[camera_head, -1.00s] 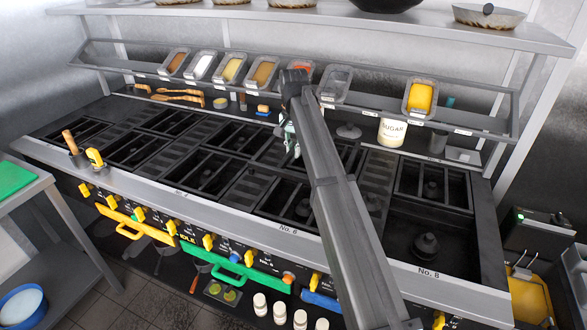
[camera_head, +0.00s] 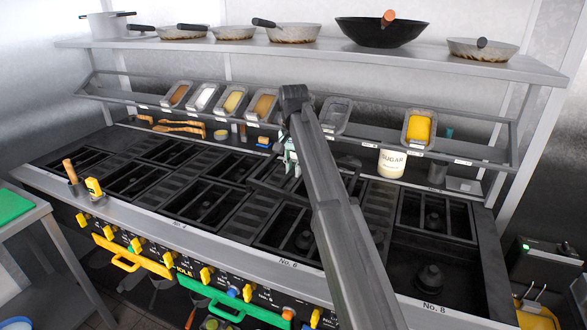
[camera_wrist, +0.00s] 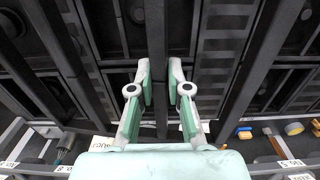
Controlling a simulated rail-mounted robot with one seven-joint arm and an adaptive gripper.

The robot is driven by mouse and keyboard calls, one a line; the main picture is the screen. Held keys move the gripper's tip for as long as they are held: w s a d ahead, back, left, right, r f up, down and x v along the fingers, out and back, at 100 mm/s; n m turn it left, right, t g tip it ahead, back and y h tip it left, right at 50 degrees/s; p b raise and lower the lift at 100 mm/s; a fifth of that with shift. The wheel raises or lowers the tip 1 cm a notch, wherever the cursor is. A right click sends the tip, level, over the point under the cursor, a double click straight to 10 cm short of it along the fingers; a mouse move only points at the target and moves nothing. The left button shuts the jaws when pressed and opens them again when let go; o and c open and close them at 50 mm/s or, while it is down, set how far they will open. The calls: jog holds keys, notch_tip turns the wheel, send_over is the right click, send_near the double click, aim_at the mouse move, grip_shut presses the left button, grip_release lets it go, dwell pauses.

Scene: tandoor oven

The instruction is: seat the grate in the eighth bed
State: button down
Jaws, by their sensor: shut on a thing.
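My gripper (camera_head: 291,160) is over the back middle of the range, its pale green fingers partly hidden by my arm. In the wrist view, my gripper (camera_wrist: 161,88) is shut on a dark bar of the grate (camera_wrist: 157,45). In the head view, the grate (camera_head: 266,187) is a dark frame, seemingly raised above the range top; my arm covers much of it. The eighth bed (camera_head: 460,283), behind the "No. 8" label at the front right, is open with a bare burner (camera_head: 429,280) and no grate over it.
Other beds carry dark grates, such as the one behind the eighth bed (camera_head: 437,215). A sugar tub (camera_head: 391,163) stands at the back right. A sloped rack of food pans (camera_head: 418,127) runs along the back, below a shelf of pans (camera_head: 380,32).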

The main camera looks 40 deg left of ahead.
jog(key=shift+r, duration=0.2)
jog(key=shift+r+p, duration=1.25)
jog(key=shift+r, duration=0.7)
jog(key=shift+d+f, duration=0.1)
